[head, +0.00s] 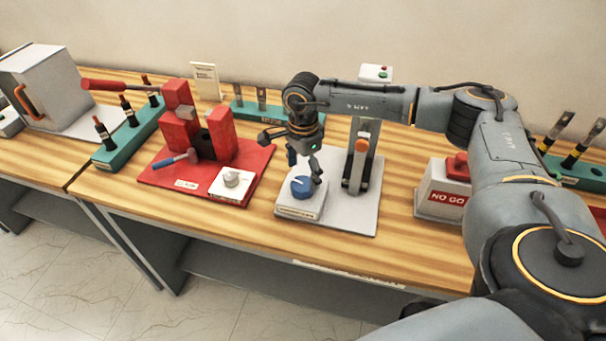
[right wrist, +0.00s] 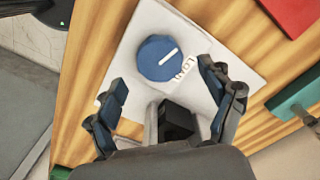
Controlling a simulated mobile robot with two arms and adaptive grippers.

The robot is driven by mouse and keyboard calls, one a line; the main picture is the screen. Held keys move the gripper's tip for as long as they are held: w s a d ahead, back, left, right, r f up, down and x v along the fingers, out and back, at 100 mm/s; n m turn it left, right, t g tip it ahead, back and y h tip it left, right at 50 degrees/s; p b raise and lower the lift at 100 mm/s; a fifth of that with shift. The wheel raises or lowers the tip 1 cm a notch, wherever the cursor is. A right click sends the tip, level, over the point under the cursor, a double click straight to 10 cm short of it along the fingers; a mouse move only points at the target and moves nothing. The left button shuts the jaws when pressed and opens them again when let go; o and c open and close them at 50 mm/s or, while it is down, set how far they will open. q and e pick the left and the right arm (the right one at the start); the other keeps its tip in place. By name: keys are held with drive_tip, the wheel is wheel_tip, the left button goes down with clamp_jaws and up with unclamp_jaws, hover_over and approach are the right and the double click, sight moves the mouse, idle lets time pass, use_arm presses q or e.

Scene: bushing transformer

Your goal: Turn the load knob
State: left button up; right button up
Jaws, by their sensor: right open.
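The load knob (head: 302,187) is a round blue dial on a white box on a grey-white plate (head: 352,216), in the middle of the head view. In the right wrist view the knob (right wrist: 160,58) shows a white pointer line, with the word LOAD printed beside it. My right gripper (head: 305,172) points down just above the knob. In the right wrist view its open fingers (right wrist: 172,95) stand apart, with the knob between and just beyond their tips. They do not visibly touch it. My left gripper is not in view.
An upright post with an orange-tipped lever (head: 361,150) stands right of the knob on the same plate. A red fixture (head: 205,140) with a white knob (head: 232,178) is to the left. A NO GO box (head: 445,190) is to the right. The table's front edge is close.

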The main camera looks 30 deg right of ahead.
sight(303, 184)
drive_tip(key=shift+f+p, duration=0.3)
drive_tip(key=shift+f, duration=1.3)
drive_tip(key=c, duration=1.2)
drive_tip(key=shift+o, duration=0.2)
drive_tip(key=m+b, duration=0.2)
drive_tip(key=m, duration=0.1)
drive_tip(key=shift+f+m, duration=0.1)
drive_tip(key=shift+m, duration=0.3)
drive_tip(key=m+b, duration=0.3)
drive_tip(key=m, duration=0.3)
drive_tip(key=m+b, duration=0.2)
drive_tip(key=m, duration=0.3)
drive_tip(key=shift+a+m, duration=0.1)
drive_tip(key=shift+m, duration=0.2)
drive_tip(key=shift+r+m+b, duration=0.2)
drive_tip(key=shift+m+b, duration=0.65)
drive_tip(key=shift+m, duration=1.65)
